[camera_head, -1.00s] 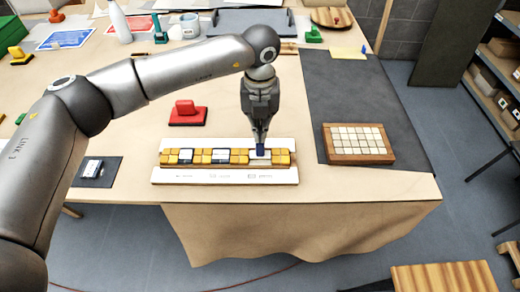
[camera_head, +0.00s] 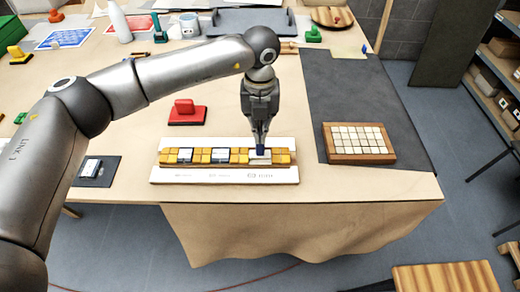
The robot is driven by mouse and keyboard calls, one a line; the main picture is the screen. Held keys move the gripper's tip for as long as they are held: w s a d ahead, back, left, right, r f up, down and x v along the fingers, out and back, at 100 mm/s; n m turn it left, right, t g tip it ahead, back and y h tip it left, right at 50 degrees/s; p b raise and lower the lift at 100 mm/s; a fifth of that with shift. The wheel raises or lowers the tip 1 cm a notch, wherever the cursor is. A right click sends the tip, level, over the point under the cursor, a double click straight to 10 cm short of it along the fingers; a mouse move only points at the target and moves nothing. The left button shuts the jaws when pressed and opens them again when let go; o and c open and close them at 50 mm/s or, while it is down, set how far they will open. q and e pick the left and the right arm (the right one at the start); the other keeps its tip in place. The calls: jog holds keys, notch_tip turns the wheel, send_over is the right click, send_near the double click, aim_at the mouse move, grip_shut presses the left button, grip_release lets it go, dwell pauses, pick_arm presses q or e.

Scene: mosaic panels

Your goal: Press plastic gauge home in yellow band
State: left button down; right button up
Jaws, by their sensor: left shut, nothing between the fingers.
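A row of yellow tiles, the yellow band (camera_head: 202,157), lies on a white board (camera_head: 180,176) near the table's front edge. Several pale inserts sit in the band: one at the left (camera_head: 185,155), one in the middle (camera_head: 220,155) and one at the right (camera_head: 260,160). I cannot tell from the picture which of them is the plastic gauge. My left gripper (camera_head: 260,147) points straight down over the right insert, its fingers shut with blue tips at or just above it. The tips hide the insert's back part. My right gripper is not in view.
A wooden tray of pale tiles (camera_head: 359,158) lies right on a dark mat (camera_head: 340,95). A dark pad with a small device (camera_head: 98,171) lies left. The table's front edge is close.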

pick_arm(q)
jog(key=shift+f+b, duration=0.8)
jog(key=shift+f, duration=0.15)
dwell(1.1)
jog(key=shift+r+p, duration=1.75)
jog(key=shift+r, duration=2.35)
